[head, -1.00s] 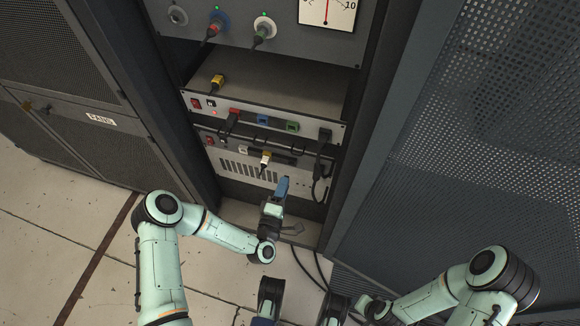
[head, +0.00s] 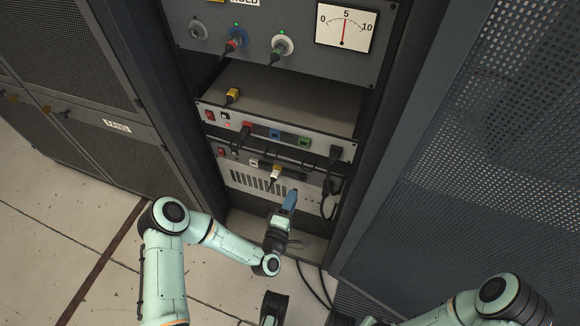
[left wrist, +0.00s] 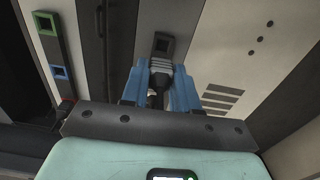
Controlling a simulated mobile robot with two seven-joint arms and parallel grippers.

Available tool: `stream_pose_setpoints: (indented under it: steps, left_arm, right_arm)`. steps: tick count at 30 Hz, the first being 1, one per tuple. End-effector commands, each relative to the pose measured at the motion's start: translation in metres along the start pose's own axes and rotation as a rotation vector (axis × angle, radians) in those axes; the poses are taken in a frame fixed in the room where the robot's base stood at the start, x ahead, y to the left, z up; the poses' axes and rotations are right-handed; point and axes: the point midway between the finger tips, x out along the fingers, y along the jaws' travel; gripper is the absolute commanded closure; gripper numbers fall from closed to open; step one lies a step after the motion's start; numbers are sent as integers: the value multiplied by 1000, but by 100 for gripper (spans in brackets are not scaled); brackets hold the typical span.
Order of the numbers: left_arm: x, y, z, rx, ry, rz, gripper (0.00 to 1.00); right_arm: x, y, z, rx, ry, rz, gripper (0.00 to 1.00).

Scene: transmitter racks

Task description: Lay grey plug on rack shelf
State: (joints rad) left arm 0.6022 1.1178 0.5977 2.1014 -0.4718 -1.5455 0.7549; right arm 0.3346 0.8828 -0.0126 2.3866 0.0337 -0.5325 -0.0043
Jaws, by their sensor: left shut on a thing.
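My left gripper (head: 291,197) is shut on the grey plug, low in front of the rack's lower unit (head: 240,181). In the left wrist view the grey plug (left wrist: 160,67) shows as a ribbed body between the blue fingers, with a dark rectangular end or port just beyond it. I cannot tell whether it is seated or clear.
A white plug (head: 276,172) is on the lower unit. Cables hang at the right. The shelf's middle and right are clear, beneath the meter panel (head: 258,32).

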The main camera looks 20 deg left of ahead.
Motion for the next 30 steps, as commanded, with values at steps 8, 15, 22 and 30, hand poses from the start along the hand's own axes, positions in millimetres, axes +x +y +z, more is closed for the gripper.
stream_pose_setpoints:
  steps: [8, 15, 22, 30]
  left_arm:
    - [14, 91, -21, -351, 43, -152, 100]
    - [11, 174, -31, -895, 141, -347, 100]
    - [-3, 252, -21, -1329, 275, -392, 100]
    - [-14, 281, -9, -1508, 354, -354, 100]
  right_arm:
    - [-34, -15, 16, -18, -38, -20, 57]
    - [-69, -29, 36, -36, -97, -37, 57]
    - [-116, -43, 71, -56, -209, -47, 57]
    - [-137, -48, 91, -67, -278, -49, 57]
